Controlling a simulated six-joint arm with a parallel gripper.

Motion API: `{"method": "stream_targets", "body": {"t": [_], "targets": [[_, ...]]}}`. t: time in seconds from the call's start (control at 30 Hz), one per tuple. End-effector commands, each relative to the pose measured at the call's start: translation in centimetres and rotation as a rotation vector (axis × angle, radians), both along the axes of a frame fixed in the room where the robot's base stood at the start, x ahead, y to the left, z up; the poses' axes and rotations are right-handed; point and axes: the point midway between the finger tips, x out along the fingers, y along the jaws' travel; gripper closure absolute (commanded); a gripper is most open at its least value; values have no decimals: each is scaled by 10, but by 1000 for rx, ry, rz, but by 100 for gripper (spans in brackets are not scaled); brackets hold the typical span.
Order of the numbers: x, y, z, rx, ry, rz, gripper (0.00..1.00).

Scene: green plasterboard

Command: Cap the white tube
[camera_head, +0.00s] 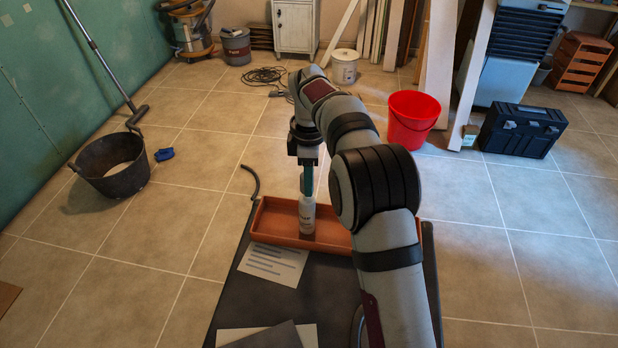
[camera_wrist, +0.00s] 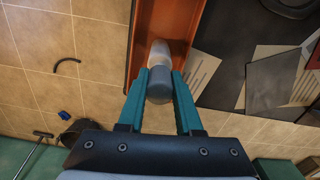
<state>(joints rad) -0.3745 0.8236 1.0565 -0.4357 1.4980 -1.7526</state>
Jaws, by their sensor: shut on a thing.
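The white tube (camera_head: 307,220) stands upright in a long orange tray (camera_head: 272,238), with dark marking on its side. In the wrist view, the tube (camera_wrist: 159,50) shows just beyond the fingertips. My gripper (camera_head: 307,192) points down above the tube with its teal fingers. In the wrist view, my gripper (camera_wrist: 159,76) is shut on a grey-white cylinder that looks like the cap (camera_wrist: 160,92). The cap is in line with the tube's top. I cannot tell whether cap and tube touch or how firmly the cap sits.
The tray lies on a dark table (camera_head: 245,300) with a printed sheet (camera_head: 273,263) in front of it. A black hose piece (camera_head: 252,182) lies beyond the table's left edge. A black tub (camera_head: 112,168) and a red bucket (camera_head: 412,120) stand on the tiled floor.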

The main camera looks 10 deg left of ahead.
Motion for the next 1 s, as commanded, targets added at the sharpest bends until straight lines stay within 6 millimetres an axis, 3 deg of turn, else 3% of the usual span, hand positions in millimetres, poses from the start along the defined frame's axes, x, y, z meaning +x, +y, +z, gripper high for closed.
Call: {"method": "stream_targets", "body": {"t": [1.0], "targets": [[0,0,-15,0,0,0,100]]}}
